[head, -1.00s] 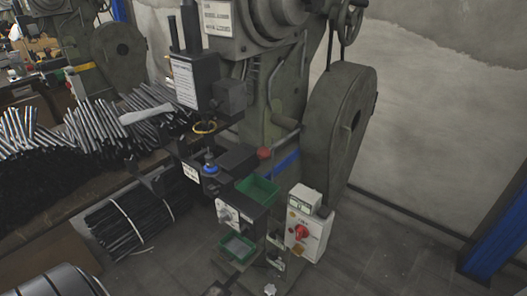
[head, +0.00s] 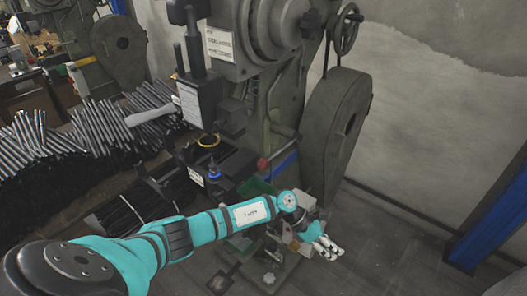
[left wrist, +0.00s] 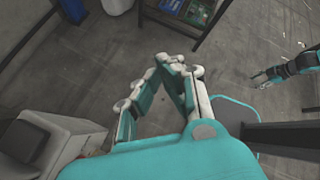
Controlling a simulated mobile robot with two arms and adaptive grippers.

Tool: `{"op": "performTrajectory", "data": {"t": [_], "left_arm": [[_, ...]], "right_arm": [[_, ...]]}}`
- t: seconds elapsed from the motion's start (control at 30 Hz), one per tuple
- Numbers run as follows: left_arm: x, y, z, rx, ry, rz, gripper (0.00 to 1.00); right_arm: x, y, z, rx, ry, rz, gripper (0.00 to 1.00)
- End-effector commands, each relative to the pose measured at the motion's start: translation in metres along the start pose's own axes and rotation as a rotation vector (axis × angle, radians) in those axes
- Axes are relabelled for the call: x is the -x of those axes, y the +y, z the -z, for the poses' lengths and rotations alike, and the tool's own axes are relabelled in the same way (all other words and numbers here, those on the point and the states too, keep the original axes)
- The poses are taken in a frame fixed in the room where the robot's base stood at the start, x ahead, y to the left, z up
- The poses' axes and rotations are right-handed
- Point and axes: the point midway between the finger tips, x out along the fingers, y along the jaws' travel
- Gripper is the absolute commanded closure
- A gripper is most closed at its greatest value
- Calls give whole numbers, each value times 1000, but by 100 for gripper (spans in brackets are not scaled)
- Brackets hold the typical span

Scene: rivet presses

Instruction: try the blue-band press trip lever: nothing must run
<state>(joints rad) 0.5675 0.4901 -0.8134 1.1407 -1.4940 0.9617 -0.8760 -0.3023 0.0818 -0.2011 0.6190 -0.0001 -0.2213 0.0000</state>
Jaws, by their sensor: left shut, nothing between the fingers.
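The press with the blue band (head: 285,166) stands in the middle of the head view. A red ball knob (head: 262,163), perhaps the trip lever's, sits just left of the band. My left arm reaches across the press's lower front. My left gripper (head: 330,250) is shut and empty, right of the knob and lower in the picture. It also shows shut in the left wrist view (left wrist: 168,64). The switch box with the red rotary handle is mostly hidden behind my left arm and gripper. My right gripper (left wrist: 262,78) shows small in the left wrist view; its opening is unclear.
Bundles of dark rods (head: 95,125) lie left of the press. A large flywheel guard (head: 335,130) stands at its right, before a grey wall. A blue post (head: 490,225) stands at the far right. Floor (head: 400,245) is clear between the press and the post.

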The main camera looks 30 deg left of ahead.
Motion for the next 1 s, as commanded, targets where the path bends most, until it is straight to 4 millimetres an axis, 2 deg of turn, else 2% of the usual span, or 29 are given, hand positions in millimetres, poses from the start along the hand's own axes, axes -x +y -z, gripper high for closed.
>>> {"op": "performTrajectory", "data": {"t": [0.03,0.13,0.3,0.43,0.53,0.63,1.0], "left_arm": [[52,2,-24,-277,190,-33,100],[114,21,-24,-626,515,-68,100],[216,51,-40,-926,932,-125,100],[275,63,-55,-1024,1153,-157,100],[305,67,-64,-1057,1261,-172,100],[320,68,-68,-1071,1318,-179,100],[324,70,-69,-1075,1337,-183,100]], "right_arm": [[30,1,3,0,0,0,60],[43,2,4,-1,1,-1,60],[61,2,6,-2,2,-2,60],[70,2,7,-2,3,-2,60],[73,2,8,-2,3,-2,60],[75,2,9,-2,4,-2,60],[74,0,10,-3,6,1,60]]}}
